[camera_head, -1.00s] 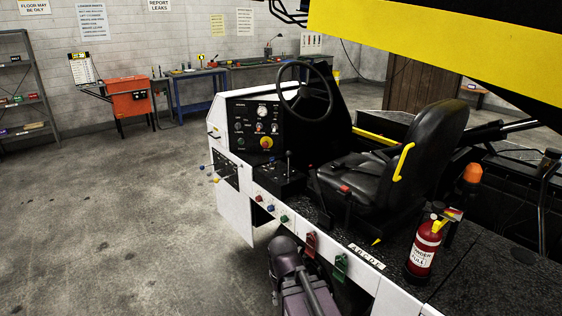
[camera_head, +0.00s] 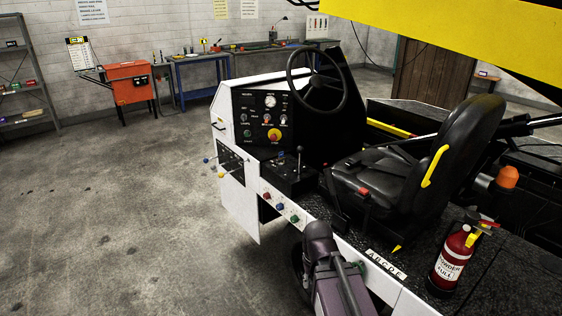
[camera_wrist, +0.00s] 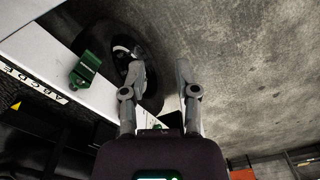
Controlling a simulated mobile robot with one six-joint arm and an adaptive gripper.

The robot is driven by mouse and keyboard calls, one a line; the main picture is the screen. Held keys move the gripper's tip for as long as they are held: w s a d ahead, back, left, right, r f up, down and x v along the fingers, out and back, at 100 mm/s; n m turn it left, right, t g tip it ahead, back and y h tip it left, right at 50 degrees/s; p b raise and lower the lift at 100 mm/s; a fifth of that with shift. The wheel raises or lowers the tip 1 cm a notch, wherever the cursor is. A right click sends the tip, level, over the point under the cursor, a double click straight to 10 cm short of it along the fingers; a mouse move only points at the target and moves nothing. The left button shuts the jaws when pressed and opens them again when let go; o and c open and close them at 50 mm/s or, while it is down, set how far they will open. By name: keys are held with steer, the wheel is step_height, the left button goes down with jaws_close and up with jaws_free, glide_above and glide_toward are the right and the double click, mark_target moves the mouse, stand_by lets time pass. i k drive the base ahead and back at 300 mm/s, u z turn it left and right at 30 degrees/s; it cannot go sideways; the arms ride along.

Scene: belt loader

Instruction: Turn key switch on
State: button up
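The loader's black control panel (camera_head: 257,118) faces me left of the steering wheel (camera_head: 317,78). It carries a round gauge, several small knobs or switches and a red button on a yellow base (camera_head: 274,135). I cannot tell which small control is the key switch. My gripper (camera_wrist: 161,72) shows in the wrist view with its two grey fingers apart and nothing between them. It is beside the loader's white side, low over the floor and away from the panel. In the head view my arm hides the gripper's fingers.
A green bracket (camera_wrist: 86,70) and a black tyre (camera_wrist: 108,48) are close to my gripper's left finger. The seat (camera_head: 400,185), levers (camera_head: 298,160) and fire extinguisher (camera_head: 452,258) stand on the deck. Concrete floor (camera_head: 120,215) is open left of the loader.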

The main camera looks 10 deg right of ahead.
mark_target(281, 162)
steer(key=k, duration=0.65)
steer(key=u, duration=0.35)
steer(key=i, duration=1.75)
steer(key=z, duration=0.55)
